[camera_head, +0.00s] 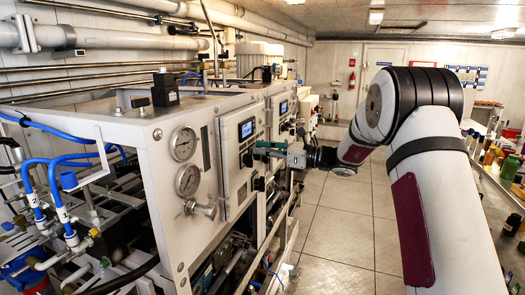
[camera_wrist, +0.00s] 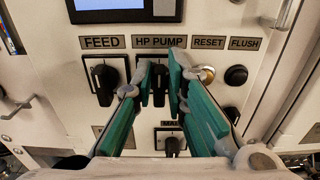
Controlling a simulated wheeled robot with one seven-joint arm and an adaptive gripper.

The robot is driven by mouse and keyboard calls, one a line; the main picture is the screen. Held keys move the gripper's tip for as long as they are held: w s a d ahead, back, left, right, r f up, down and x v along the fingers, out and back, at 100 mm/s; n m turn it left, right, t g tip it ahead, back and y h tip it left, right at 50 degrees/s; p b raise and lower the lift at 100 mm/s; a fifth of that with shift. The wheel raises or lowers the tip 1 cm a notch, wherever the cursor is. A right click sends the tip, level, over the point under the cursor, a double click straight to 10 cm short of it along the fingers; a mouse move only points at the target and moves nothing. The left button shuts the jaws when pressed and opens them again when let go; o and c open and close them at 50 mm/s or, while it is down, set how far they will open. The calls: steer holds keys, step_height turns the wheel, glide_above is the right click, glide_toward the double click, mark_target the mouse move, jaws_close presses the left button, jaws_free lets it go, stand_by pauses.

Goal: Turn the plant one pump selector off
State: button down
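In the wrist view the black HP PUMP selector (camera_wrist: 159,88) sits under its label, its handle roughly upright. My gripper (camera_wrist: 160,68) has one green finger on each side of this handle. The gap at the tips is narrow; whether the fingers touch the handle I cannot tell. The black FEED selector (camera_wrist: 104,84) is just left of the left finger. In the head view my gripper (camera_head: 268,150) is at the front of the white cabinet, beside the panel with a blue display (camera_head: 247,129). The selector between the fingers cannot be made out there.
The RESET button (camera_wrist: 207,74) and black FLUSH button (camera_wrist: 236,75) are close right of the fingers. Another black selector (camera_wrist: 172,146) is below, between the fingers. Pressure gauges (camera_head: 187,180) are on the nearer cabinet face. The tiled floor (camera_head: 340,235) is clear; a bottle-laden bench stands right.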

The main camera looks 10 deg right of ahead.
steer(key=shift+a+n, duration=0.15)
steer(key=shift+n, duration=0.15)
steer(key=n+b, duration=0.2)
steer(key=n, duration=0.1)
steer(key=n+b, duration=0.2)
steer(key=n, duration=0.2)
steer(key=n+b, duration=0.3)
steer(key=n, duration=0.1)
steer(key=shift+s+a+f, duration=0.2)
steer(key=shift+s+a, duration=0.2)
steer(key=shift+n, duration=0.3)
stand_by(0.3)
steer(key=c, duration=1.7)
jaws_free()
steer(key=shift+a, duration=0.1)
steer(key=v, duration=1.2)
steer(key=shift+f, duration=0.1)
